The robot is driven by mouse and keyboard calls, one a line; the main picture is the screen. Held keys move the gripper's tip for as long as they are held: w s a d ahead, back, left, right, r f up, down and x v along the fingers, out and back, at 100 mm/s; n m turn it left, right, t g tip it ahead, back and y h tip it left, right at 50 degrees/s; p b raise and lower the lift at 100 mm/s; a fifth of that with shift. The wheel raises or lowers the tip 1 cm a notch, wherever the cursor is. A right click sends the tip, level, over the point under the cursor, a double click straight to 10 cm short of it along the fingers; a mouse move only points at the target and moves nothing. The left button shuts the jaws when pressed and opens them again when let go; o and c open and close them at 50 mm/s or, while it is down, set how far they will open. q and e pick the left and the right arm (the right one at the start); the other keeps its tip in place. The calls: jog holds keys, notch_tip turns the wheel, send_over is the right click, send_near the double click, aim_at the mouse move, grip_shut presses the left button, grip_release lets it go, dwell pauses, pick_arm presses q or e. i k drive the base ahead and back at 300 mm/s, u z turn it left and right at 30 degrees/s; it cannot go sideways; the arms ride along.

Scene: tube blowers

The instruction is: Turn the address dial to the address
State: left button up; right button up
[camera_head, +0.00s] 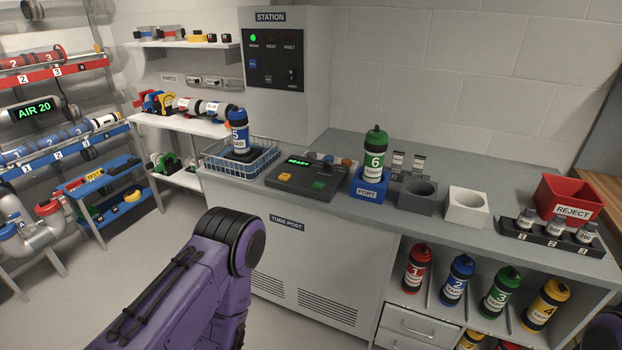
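A dark console (308,178) with a green READY display (298,161) sits on the counter. It has a yellow button (285,177), a green button (319,185) and small knobs along its far right edge. I cannot make out which of these is the address dial, nor any setting on it. A green canister marked 6 (374,155) stands upright in the blue PORT holder (369,188) right of the console. My purple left arm rises from the bottom in front of the counter, but its gripper does not show. My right gripper is not in view either.
A wire basket (212,166) holding a blue canister marked 5 (239,133) is left of the console. Several numbered canisters fill the shelf below.

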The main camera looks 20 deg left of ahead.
aim_at(327, 167)
jog(key=u, duration=0.95)
jog(key=i, duration=1.35)
jog(key=z, duration=0.9)
